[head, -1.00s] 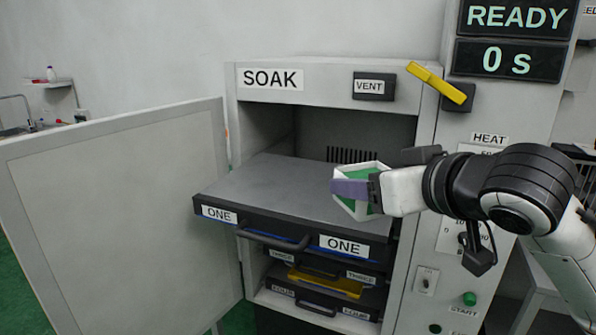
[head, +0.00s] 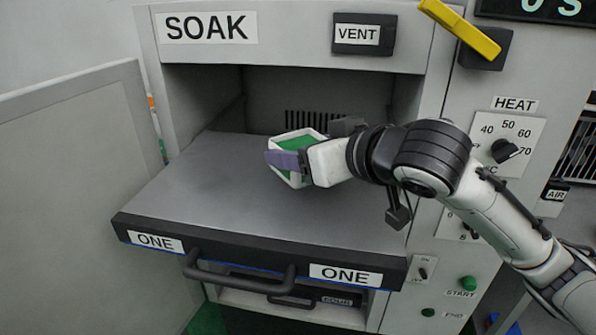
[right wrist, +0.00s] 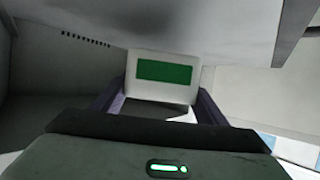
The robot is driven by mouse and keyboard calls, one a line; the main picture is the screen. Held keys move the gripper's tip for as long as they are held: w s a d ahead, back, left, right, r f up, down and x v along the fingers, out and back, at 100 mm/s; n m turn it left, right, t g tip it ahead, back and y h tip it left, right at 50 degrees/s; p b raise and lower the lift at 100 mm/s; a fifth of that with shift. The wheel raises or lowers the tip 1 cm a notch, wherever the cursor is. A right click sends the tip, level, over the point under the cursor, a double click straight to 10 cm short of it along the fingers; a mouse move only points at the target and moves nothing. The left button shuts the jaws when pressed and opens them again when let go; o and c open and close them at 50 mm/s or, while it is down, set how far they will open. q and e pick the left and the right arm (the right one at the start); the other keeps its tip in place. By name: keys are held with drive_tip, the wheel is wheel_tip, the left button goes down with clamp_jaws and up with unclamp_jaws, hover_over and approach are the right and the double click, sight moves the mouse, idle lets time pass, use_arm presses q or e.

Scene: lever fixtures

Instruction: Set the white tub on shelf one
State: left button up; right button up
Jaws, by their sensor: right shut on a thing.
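The white tub (head: 281,175), with a green patch, is between the purple-tipped fingers of my right gripper (head: 296,160) in the head view. The gripper is shut on it. The tub is over the right rear part of shelf one (head: 210,190); whether it touches the shelf I cannot tell. In the right wrist view the tub (right wrist: 164,92) shows a white face with a green rectangle between both fingers. Shelf one is pulled out of the SOAK cabinet, a flat grey surface with two ONE labels on its dark front. My left gripper is not in view.
The cabinet door (head: 70,200) stands open at the left. A dark handle (head: 240,280) juts from shelf one's front. The cabinet's right post and control panel (head: 470,130), with a yellow lever (head: 460,28) above, stand close to my right arm. The left of the shelf is clear.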

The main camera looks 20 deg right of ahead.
wheel_tip(320, 180, down, 4)
drive_tip(key=shift+r+b, duration=0.1)
drive_tip(key=shift+b, duration=0.2)
drive_tip(key=shift+f, duration=0.2)
drive_tip(key=o, duration=1.2)
drive_tip(key=shift+c, duration=0.2)
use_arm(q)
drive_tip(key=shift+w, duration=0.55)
